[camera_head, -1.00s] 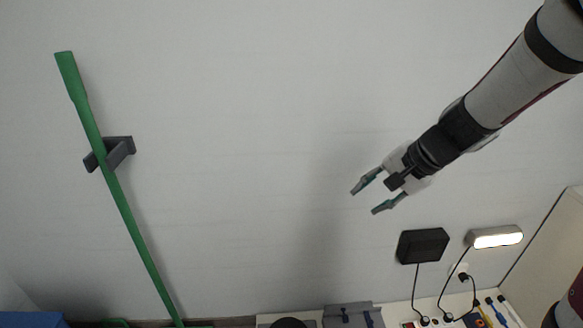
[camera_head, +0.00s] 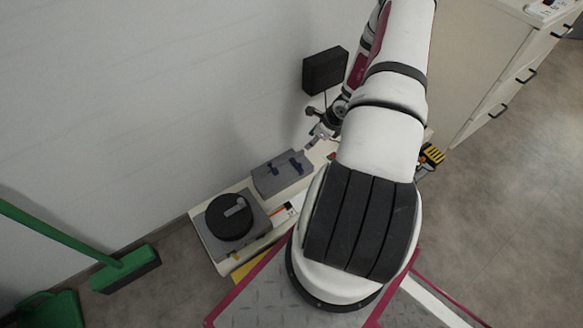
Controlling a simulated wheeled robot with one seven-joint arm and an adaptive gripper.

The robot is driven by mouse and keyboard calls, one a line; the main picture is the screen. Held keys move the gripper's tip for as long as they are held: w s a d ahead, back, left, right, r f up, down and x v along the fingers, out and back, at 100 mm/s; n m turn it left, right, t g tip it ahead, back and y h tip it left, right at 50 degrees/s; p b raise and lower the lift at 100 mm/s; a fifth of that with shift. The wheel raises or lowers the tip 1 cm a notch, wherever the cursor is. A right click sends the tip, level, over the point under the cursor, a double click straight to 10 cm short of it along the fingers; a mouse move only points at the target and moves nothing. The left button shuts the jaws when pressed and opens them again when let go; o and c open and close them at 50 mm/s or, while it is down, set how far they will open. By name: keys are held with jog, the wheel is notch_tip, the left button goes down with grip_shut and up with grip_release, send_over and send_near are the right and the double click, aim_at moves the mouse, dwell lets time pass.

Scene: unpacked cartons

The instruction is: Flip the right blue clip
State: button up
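A grey case (camera_head: 264,186) lies on the white bench against the wall. Two small dark blue clips show on it, a left clip (camera_head: 271,169) and a right clip (camera_head: 295,164). Both are too small to tell whether they are flipped. My gripper (camera_head: 308,130) is up and to the right of the right clip in the picture, apart from it. Its fingers look spread, with nothing between them. My arm hides part of the bench to the right of the case.
A grey box with a black round dial (camera_head: 229,218) stands left of the case. A black box (camera_head: 325,71) is on the wall above my gripper. A green broom (camera_head: 124,268) and green dustpan (camera_head: 50,310) are at left. A cabinet (camera_head: 490,70) stands at right.

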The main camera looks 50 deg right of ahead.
notch_tip(320, 180, down, 4)
jog(key=s+m, duration=0.1)
jog(key=s, duration=0.1)
jog(key=b, duration=0.6)
send_near(300, 165)
jog(key=x, duration=0.8)
jog(key=shift+w, duration=0.15)
grip_shut()
